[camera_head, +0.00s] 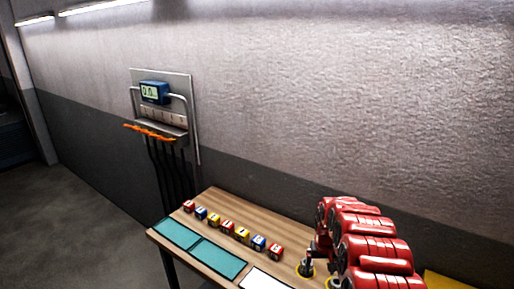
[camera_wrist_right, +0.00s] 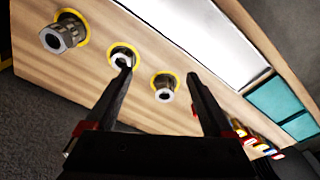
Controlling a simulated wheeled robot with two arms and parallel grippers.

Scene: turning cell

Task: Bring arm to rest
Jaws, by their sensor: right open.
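My right arm is the red one at the lower right of the head view. Its gripper (camera_head: 312,252) is small and partly hidden there, over the wooden table (camera_head: 215,209). In the right wrist view the two dark fingers of the right gripper (camera_wrist_right: 160,76) are spread apart with nothing held between them. They point toward the table top and its metal fittings. The left finger's tip overlaps the middle fitting (camera_wrist_right: 122,57) in the picture; I cannot tell whether they touch. Another fitting (camera_wrist_right: 164,87) shows between the fingers. My left gripper is not in view.
A further fitting (camera_wrist_right: 62,35) stands in a yellow ring. Several lettered blocks (camera_head: 227,226) form a row on the table. Teal mats (camera_head: 217,259) and a white panel (camera_head: 262,279) lie along the front edge. A wall board with a blue display (camera_head: 154,92) hangs behind.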

